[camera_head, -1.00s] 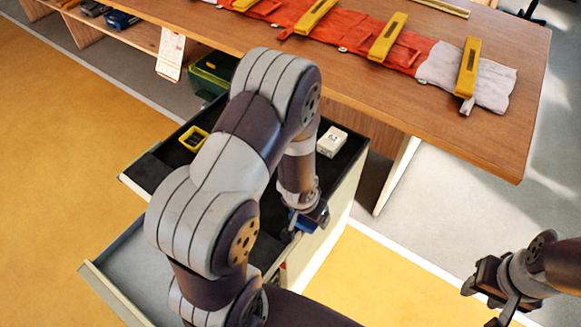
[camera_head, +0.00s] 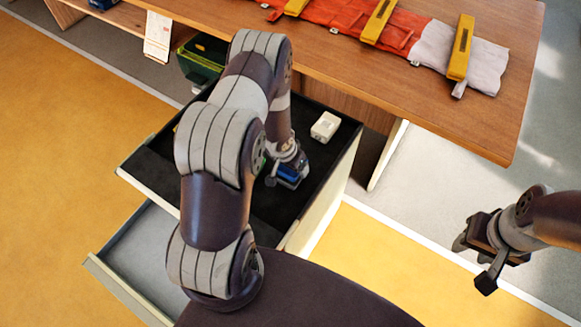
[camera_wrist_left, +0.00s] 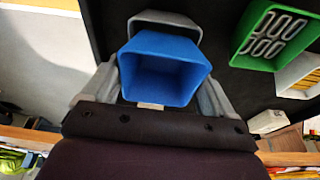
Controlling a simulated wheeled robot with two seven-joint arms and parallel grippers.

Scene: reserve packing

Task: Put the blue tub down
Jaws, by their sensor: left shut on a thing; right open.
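The blue tub (camera_wrist_left: 165,70) is between the two fingers of my left gripper (camera_wrist_left: 157,95) in the left wrist view, its open mouth facing the camera. In the head view the tub (camera_head: 291,173) shows small below my left wrist, over the black-lined upper drawer (camera_head: 322,160). My left gripper (camera_head: 284,178) is shut on it there. I cannot tell whether the tub touches the drawer floor. My right gripper (camera_head: 476,262) is open and empty, over the floor at the right.
A grey tub (camera_wrist_left: 160,20) is just beyond the blue one; a green tub (camera_wrist_left: 268,38) and a pale tub (camera_wrist_left: 302,78) lie to its right. A white box (camera_head: 325,127) sits in the upper drawer. A lower drawer (camera_head: 140,262) is open. A wooden table (camera_head: 470,125) stands behind.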

